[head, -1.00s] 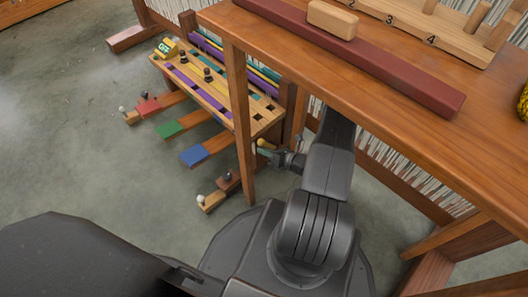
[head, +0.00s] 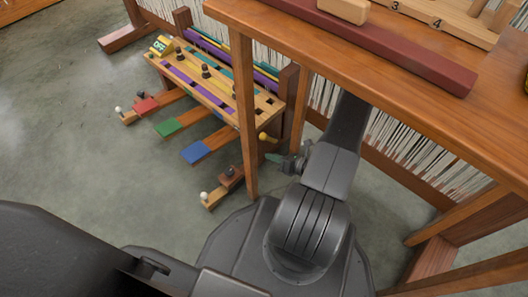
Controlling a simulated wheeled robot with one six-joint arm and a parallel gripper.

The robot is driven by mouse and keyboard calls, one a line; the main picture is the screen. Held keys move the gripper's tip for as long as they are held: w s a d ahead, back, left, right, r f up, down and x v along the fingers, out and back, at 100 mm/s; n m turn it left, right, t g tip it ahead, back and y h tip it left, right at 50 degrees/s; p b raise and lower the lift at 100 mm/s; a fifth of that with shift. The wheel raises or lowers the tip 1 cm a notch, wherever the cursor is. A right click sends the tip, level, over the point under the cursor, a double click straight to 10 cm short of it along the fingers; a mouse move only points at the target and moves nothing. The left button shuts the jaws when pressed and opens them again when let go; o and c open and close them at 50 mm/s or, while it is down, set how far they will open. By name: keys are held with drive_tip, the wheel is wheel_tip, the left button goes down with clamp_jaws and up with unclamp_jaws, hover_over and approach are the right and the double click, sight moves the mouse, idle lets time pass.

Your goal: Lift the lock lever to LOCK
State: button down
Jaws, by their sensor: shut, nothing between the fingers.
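A lever with a round yellow knob (head: 264,137) sticks out at the right end of the slotted wooden panel (head: 222,103), just right of the table post. I take it for the lock lever, but no LOCK label is readable. My gripper (head: 276,159) is below and right of the knob, under the table edge. It is small in the head view, shut and empty, with a visible gap to the knob. The lever's base is partly hidden behind the post and panel end.
The table post (head: 245,120) stands just left of my gripper, and the tabletop (head: 390,75) overhangs my arm. Red (head: 146,105), green (head: 166,128) and blue (head: 195,152) pedals lie to the left. Open floor lies left.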

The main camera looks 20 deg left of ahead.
sight(267, 137)
drive_tip(key=shift+f+p+v, duration=0.1)
drive_tip(key=shift+p+v, duration=0.15)
drive_tip(key=shift+v, duration=1)
drive_tip(key=shift+f+p+v, duration=0.15)
drive_tip(key=shift+p+v, duration=0.1)
drive_tip(key=shift+v, duration=1)
drive_tip(key=shift+d, duration=0.1)
drive_tip(key=w+a+b, duration=0.1)
drive_tip(key=w+a, duration=0.2)
drive_tip(key=a, duration=0.6)
drive_tip(key=shift+f, duration=0.2)
